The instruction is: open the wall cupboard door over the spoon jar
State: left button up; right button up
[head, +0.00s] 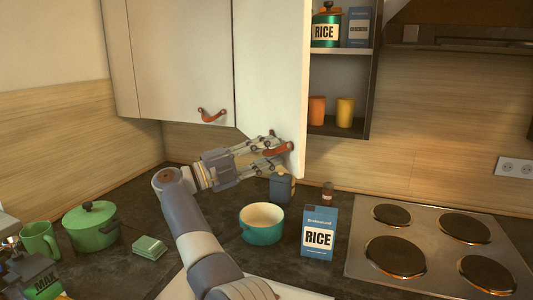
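The white wall cupboard door (271,70) stands swung out from the cupboard, showing shelves on its right. A brown leather pull (278,149) sits near its lower free corner. My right gripper (283,151) is at this pull, its fingers spread above and below it with the pull visible between them. I cannot tell if a finger touches the pull or door. A grey-blue jar (282,188) with a light top stands on the counter below the door; no spoons can be made out.
A second white door (180,60) with a leather pull (211,115) is shut on the left. A teal pot (261,224), a rice box (319,232) and a hob (430,245) are on the counter. A green pot (91,226) and mug (39,240) stand left.

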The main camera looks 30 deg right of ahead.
jog(key=shift+a, duration=0.1)
jog(key=v, duration=0.7)
jog(key=shift+a, duration=0.2)
dwell(0.4)
